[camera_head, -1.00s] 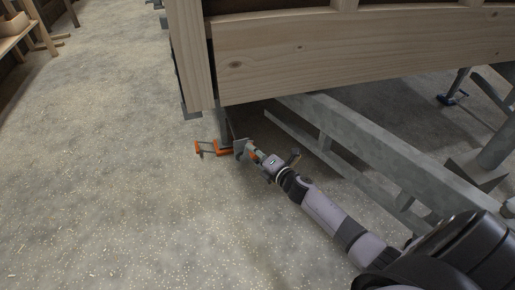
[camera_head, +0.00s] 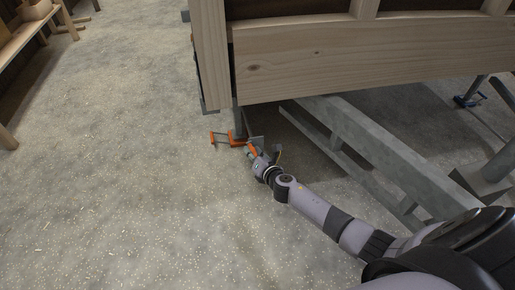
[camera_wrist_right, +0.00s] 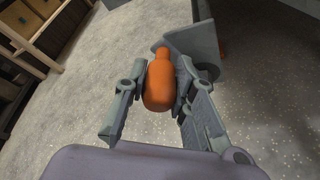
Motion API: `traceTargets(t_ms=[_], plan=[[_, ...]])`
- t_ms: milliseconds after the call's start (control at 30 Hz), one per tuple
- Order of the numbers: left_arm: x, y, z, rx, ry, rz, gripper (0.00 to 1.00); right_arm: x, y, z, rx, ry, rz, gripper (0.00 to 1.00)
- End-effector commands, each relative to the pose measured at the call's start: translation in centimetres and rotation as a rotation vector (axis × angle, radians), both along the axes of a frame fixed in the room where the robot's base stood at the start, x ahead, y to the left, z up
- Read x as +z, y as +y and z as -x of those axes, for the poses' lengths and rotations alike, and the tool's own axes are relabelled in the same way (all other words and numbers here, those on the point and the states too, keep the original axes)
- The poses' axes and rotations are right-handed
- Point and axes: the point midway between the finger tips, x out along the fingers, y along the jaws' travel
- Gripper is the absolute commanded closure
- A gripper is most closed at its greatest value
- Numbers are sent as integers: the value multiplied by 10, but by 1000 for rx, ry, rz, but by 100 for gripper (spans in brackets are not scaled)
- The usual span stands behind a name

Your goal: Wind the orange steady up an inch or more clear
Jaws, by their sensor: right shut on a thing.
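The orange steady (camera_head: 235,137) is at the near corner of the timber hut trailer, low by the floor, with orange parts around a grey upright. Whether its foot touches the floor is too small to tell. My right gripper (camera_head: 254,151) is beside it, at the end of an arm reaching in from the lower right. In the right wrist view, the right gripper's two fingers are shut on an orange bottle-shaped handle (camera_wrist_right: 160,84), one finger on each side. A grey plate (camera_wrist_right: 190,45) stands just beyond the handle. My left gripper is not in view.
The hut's wooden side (camera_head: 350,60) overhangs just above the steady. A grey chassis beam (camera_head: 375,140) runs back beside my arm. A blue-footed leg (camera_head: 470,99) stands at the right. Open concrete floor (camera_head: 110,190) lies to the left.

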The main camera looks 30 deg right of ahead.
Motion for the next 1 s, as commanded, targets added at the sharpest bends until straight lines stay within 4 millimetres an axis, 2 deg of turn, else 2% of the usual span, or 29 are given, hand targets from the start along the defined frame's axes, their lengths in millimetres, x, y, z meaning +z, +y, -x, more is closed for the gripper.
traceTargets(t_ms=[167, 300, 967, 1000], plan=[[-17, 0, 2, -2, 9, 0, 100, -4, 12, -2, 4, 27, 99, 100], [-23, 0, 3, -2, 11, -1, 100, -7, 16, -3, 2, 26, 91, 100], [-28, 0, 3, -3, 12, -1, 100, -10, 21, -4, 5, 25, 88, 100], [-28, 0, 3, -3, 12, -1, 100, -10, 21, -4, 5, 25, 88, 75]])
